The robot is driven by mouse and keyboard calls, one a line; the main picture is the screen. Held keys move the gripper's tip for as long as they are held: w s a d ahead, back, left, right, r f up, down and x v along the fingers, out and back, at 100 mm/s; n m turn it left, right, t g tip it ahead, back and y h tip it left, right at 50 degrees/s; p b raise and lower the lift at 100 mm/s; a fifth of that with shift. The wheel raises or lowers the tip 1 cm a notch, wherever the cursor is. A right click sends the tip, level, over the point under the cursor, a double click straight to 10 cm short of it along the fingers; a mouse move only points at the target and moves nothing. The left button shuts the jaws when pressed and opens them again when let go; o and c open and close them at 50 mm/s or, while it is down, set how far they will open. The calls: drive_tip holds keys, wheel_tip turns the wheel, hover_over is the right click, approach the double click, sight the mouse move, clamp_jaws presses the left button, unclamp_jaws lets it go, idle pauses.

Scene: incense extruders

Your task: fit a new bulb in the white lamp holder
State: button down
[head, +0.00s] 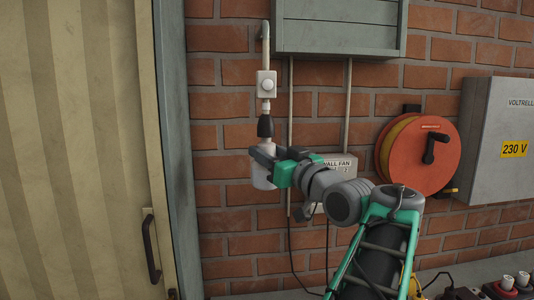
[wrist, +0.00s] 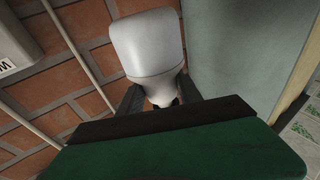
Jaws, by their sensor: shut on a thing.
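A white bulb (head: 263,178) hangs upright, glass end down, in my gripper (head: 262,157). My gripper is shut on it near its narrower upper part. In the wrist view the bulb (wrist: 148,45) has a wide rounded glass end and a neck (wrist: 163,92) between the two dark fingers.
A grey-framed striped door (head: 80,150) stands close on the left. A grey cabinet (head: 340,27) is above, with thin conduits below it. An orange cable reel (head: 418,155) and a 230 V box (head: 500,135) are at right.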

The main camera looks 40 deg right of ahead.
drive_tip(key=shift+a, duration=0.1)
drive_tip(key=shift+r+n+y, duration=0.1)
drive_tip(key=shift+n+y, duration=0.4)
drive_tip(key=shift+y, duration=0.4)
drive_tip(key=shift+r+n+y+p, duration=0.1)
drive_tip(key=shift+n+y+p, duration=0.3)
drive_tip(key=shift+y+p, duration=0.2)
drive_tip(key=shift+r+n+y+b, duration=0.2)
drive_tip(key=shift+n+y+b, duration=0.15)
drive_tip(key=shift+b, duration=1.35)
drive_tip(key=shift+f+y+b, duration=0.15)
drive_tip(key=shift+y+b, duration=0.4)
drive_tip(key=shift+b, duration=1.2)
